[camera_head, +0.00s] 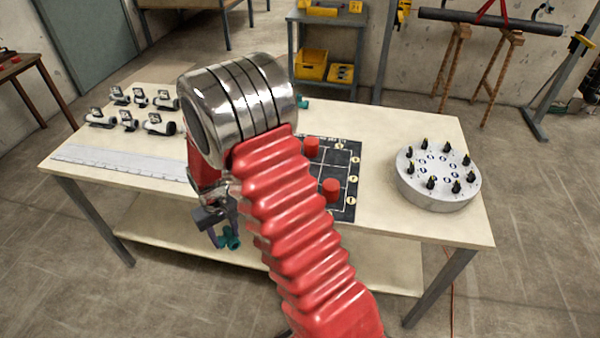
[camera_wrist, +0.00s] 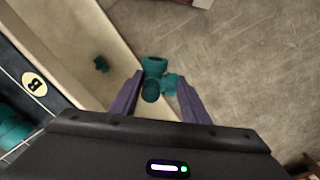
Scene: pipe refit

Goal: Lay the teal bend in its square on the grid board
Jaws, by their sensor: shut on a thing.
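My gripper (camera_head: 226,236) is shut on the teal bend (camera_head: 231,241). In the wrist view the bend (camera_wrist: 153,68) sits between the two purple fingertips (camera_wrist: 156,92), with the floor behind it. The bend hangs clear of any surface, in front of the bench's front edge. The dark grid board (camera_head: 349,164) lies on the bench, its left part hidden behind my red arm. Two red cylinders (camera_head: 331,190) stand on it. In the wrist view the board's edge, with a round B label (camera_wrist: 34,83), shows at left. Another teal piece (camera_wrist: 12,130) is there, cut by the frame.
On the bench (camera_head: 420,135), a round grey stand (camera_head: 438,182) with several black knobs is at right. Several white fittings (camera_head: 130,108) and a long pale strip (camera_head: 125,162) are at left. A small teal thing (camera_head: 302,103) shows behind my wrist.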

